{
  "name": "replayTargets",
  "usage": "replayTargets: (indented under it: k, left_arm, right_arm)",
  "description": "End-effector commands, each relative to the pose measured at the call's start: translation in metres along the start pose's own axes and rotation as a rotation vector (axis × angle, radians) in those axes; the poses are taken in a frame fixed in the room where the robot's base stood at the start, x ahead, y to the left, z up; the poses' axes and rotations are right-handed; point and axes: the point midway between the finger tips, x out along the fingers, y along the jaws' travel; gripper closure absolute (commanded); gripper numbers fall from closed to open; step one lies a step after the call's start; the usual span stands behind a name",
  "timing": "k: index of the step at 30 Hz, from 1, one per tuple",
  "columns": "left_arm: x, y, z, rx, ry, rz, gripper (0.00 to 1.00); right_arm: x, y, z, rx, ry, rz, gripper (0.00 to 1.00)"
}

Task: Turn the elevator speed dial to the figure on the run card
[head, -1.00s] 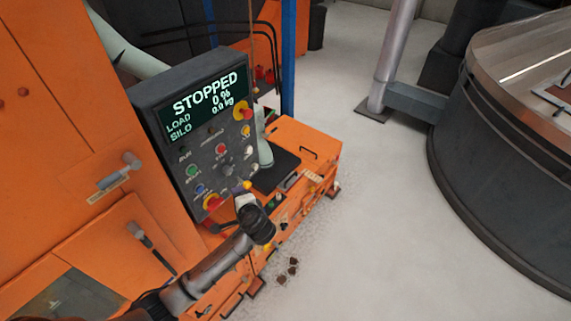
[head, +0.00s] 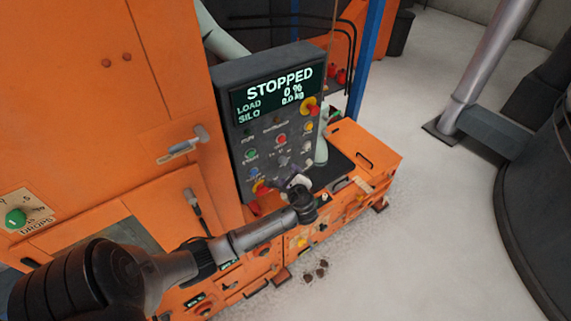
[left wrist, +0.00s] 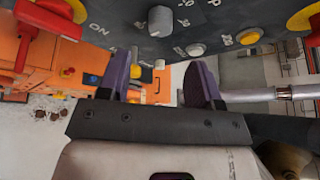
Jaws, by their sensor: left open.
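The dark control panel (head: 228,130) stands upright; its screen (head: 278,90) reads STOPPED, LOAD 0 %, SILO 0.0 kg. A grey knob with marks around it, which looks like the speed dial (head: 283,161), is low on the panel. In the left wrist view the knob (left wrist: 160,20) is at the top, beyond the fingertips. Its setting is too small to read. My left gripper (head: 298,182) is just below and in front of the knob. In the left wrist view its purple fingers (left wrist: 160,75) are apart with nothing between them. I cannot make out a run card. My right gripper is not in view.
An orange cabinet (head: 352,150) stands below and right of the panel. Dark lumps (head: 316,270) lie on the otherwise clear floor.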

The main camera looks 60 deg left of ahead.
Motion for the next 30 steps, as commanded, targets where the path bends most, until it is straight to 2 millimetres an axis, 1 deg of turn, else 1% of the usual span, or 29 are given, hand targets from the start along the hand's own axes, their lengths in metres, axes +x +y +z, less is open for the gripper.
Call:
replayTargets:
  k: [1, 6, 12, 18, 28, 29, 30]
  left_arm:
    - [0.011, -0.002, 0.002, 0.002, -0.003, 0.000, 0.41]
    - [0.039, -0.001, 0.001, 0.000, -0.002, 0.000, 0.41]
    - [0.062, -0.001, 0.000, -0.001, 0.000, -0.001, 0.41]
    - [0.073, 0.000, 0.000, 0.000, 0.000, 0.000, 0.41]
    - [0.075, 0.000, 0.000, -0.001, 0.001, 0.000, 0.41]
    - [0.075, 0.000, 0.000, -0.001, 0.001, 0.000, 0.42]
    - [0.075, 0.000, 0.000, -0.001, 0.001, 0.000, 0.46]
  right_arm:
    - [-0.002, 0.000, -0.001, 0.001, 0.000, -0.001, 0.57]
    - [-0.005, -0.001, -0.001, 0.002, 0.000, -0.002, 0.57]
    - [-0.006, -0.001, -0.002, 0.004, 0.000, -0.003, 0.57]
    - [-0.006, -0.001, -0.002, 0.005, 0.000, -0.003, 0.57]
    - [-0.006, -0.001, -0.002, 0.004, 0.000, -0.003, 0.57]
    - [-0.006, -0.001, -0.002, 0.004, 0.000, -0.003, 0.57]
    - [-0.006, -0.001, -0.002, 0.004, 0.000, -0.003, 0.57]
